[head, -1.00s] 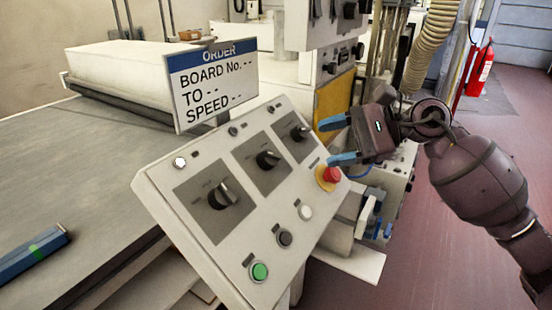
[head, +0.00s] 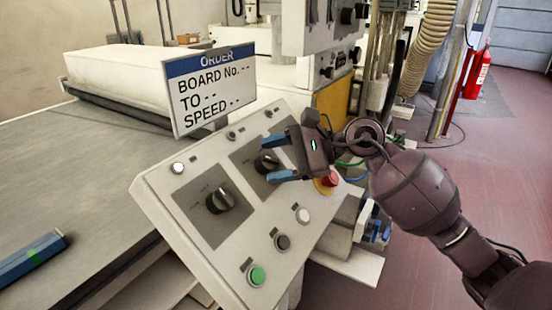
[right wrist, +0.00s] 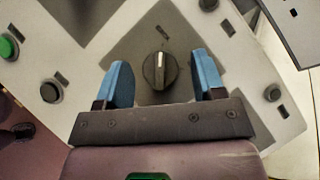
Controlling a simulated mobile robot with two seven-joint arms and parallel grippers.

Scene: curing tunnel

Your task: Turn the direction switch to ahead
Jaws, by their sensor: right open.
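The left switch (head: 220,200) is clear of my arm. In the right wrist view a black knob (right wrist: 159,70) with a white pointer line, pointing nearly straight up, sits between the open blue fingers of my right gripper (right wrist: 162,74), with a gap on both sides. My left gripper is out of view.
A red emergency button (head: 329,179) is just below the right gripper. White, black and green buttons (head: 257,275) line the panel's lower edge. An order sign (head: 212,90) stands behind the panel. A blue bar (head: 30,258) lies on the grey bed at left.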

